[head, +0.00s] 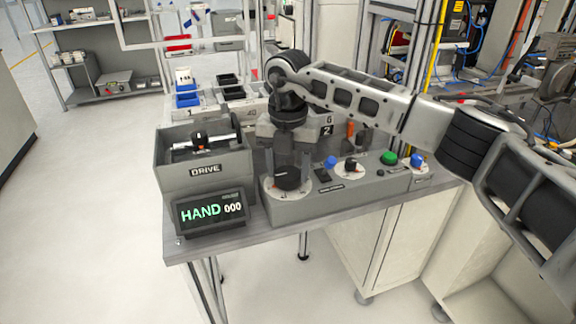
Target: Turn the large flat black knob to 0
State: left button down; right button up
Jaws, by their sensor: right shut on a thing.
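The large flat black knob (288,181) sits on a white dial at the left end of the grey control panel (330,202). My right gripper (289,166) points straight down over it, and its fingers are shut on the knob. The fingers and wrist hide part of the knob and dial, so its exact setting cannot be read. A display (210,210) left of the panel reads "HAND 000". My left gripper is not in view.
On the same panel are a smaller black knob (351,164), a blue knob (330,162), a green button (388,158) and another blue knob (417,160). A grey box marked DRIVE (204,180) stands behind the display. My right arm crosses above the panel from the right.

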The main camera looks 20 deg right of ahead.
aim_at(288, 172)
dwell(0.4)
jog(key=o, duration=1)
jog(key=shift+r, duration=0.1)
notch_tip(288, 172, up, 16)
jog(key=shift+f+b, duration=0.1)
jog(key=shift+b, duration=0.35)
